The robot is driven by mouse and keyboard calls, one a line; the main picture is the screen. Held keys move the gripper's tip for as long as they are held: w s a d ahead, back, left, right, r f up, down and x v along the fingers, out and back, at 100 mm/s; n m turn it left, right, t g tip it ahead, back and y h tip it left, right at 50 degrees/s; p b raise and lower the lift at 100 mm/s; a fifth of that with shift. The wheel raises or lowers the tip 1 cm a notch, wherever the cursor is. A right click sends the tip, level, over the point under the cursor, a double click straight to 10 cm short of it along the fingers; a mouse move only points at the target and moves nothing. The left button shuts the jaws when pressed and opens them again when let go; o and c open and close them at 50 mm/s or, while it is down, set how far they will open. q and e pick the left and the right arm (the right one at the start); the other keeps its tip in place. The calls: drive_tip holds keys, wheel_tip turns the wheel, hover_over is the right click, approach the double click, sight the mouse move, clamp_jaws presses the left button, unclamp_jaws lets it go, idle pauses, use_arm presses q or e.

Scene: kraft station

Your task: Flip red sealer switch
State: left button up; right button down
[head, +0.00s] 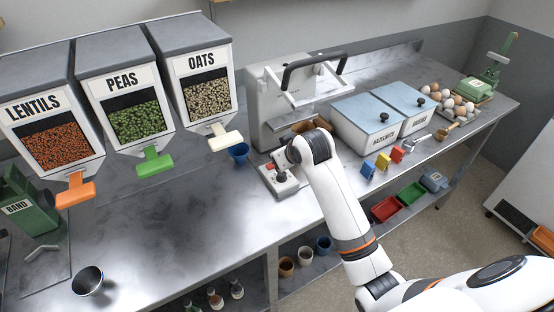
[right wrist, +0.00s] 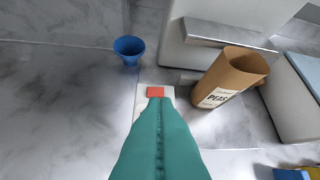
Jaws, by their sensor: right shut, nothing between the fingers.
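The red sealer switch (right wrist: 156,91) sits on the pale front base of the sealer (head: 272,112). In the head view the switch shows as a small red patch (head: 270,166) beside my right wrist. My right gripper (right wrist: 160,102) is shut and empty, its teal fingers together. In the right wrist view its tips lie just below the switch and slightly overlap its lower edge; I cannot tell whether they touch it. My left gripper is not in view.
A brown paper bag (right wrist: 228,80) labelled PEAS stands at the sealer, right of the switch. A blue cup (right wrist: 129,48) stands to its left. Lentil, pea and oat dispensers (head: 140,115) line the left. Lidded bins (head: 366,122) stand right. The counter's left front is mostly clear.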

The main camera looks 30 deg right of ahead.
drive_tip(key=shift+w+d+r, duration=0.15)
drive_tip(key=shift+w+r, duration=0.25)
drive_tip(key=shift+r, duration=0.2)
drive_tip(key=shift+w+f, duration=0.1)
drive_tip(key=p+x, duration=0.2)
drive_tip(key=x, duration=0.7)
drive_tip(key=shift+w+f, duration=0.2)
drive_tip(key=shift+w, duration=0.1)
drive_tip(key=f, duration=0.2)
drive_tip(key=shift+d+f+p, duration=0.25)
drive_tip(key=shift+p, duration=0.1)
drive_tip(key=shift+d+f, duration=0.15)
drive_tip(key=shift+f, duration=0.6)
drive_tip(key=shift+f, duration=0.1)
